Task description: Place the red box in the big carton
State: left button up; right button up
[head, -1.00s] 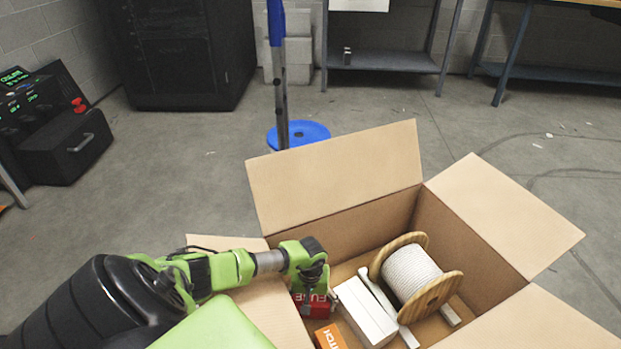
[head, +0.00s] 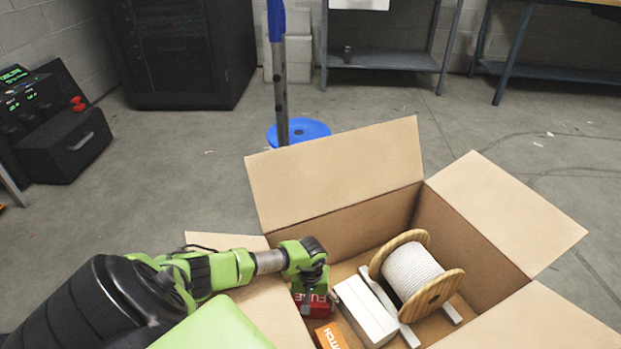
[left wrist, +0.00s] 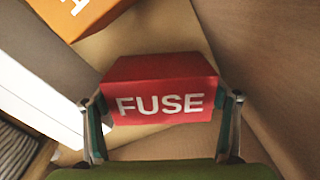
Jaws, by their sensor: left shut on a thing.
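The red box (head: 313,302), marked "FUSE", is inside the big carton (head: 340,185), near its left wall. My left gripper (head: 313,287) reaches down into the carton and is shut on the red box. In the left wrist view the red box (left wrist: 160,90) sits between the two fingers of my left gripper (left wrist: 163,112), one on each side. The carton floor shows close beyond the box; I cannot tell whether the box touches it. My right gripper is not in view.
In the carton, a white box (head: 365,311), an orange box (head: 331,337) and a wooden cable spool (head: 418,277) lie right of the red box. The carton's flaps stand open. A blue-based post (head: 280,90) stands behind. Floor beyond is mostly clear.

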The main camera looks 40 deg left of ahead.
pick_arm(q)
jog(key=o, duration=1.5)
notch_tip(320, 180, up, 12)
jog(key=shift+f, duration=0.1)
